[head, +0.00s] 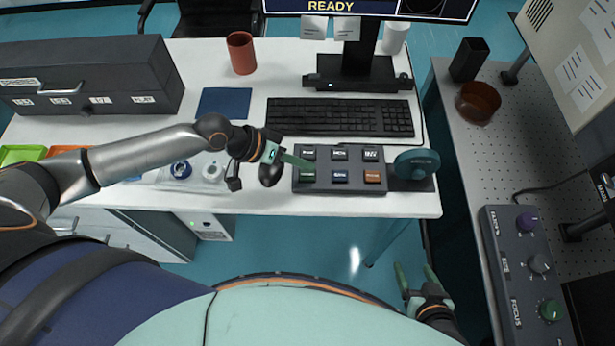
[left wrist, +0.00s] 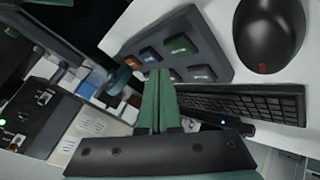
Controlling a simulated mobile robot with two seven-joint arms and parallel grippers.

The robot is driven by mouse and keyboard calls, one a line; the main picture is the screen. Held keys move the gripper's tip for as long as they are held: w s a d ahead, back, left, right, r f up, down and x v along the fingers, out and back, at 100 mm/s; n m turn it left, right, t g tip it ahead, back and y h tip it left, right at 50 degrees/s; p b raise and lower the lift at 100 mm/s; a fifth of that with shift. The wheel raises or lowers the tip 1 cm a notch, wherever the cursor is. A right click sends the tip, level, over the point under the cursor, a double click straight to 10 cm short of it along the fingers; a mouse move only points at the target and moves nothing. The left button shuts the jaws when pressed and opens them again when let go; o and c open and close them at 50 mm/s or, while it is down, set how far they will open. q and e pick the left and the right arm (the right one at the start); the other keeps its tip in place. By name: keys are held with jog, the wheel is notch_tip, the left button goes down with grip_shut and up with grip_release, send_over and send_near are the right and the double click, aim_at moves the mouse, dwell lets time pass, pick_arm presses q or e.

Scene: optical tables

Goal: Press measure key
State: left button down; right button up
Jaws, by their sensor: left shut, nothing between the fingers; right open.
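A dark grey key box (head: 331,187) with two rows of keys lies at the front of the white table. Its front row has a green key (head: 307,177), a blue key (head: 340,176) and an orange key (head: 373,176). The labels are too small to read surely, so I cannot tell which is the measure key. My left gripper (head: 303,163) is shut and empty, its green fingertips over the box's left end by the green key. In the left wrist view its fingertips (left wrist: 160,76) overlap the box (left wrist: 212,38); contact cannot be told. My right gripper (head: 417,277) is open and empty, low in front of the table.
A black mouse (head: 271,174) sits just left of the box. A keyboard (head: 340,117) lies behind it and a teal dial (head: 416,164) stands at its right. The monitor (head: 360,65) shows READY. A perforated side table (head: 455,150) stands at right.

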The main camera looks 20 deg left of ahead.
aim_at(314, 175)
pick_arm(q)
jog(key=shift+f+b, duration=0.35)
jog(key=shift+f, duration=0.5)
jog(key=shift+f, duration=0.1)
dwell(1.4)
jog(key=shift+f, duration=0.3)
jog(key=shift+f+b, duration=0.35)
jog(key=shift+f, duration=0.1)
dwell(0.6)
jog(key=shift+r, duration=0.1)
jog(key=shift+r+p, duration=0.8)
jog(key=shift+p, duration=0.15)
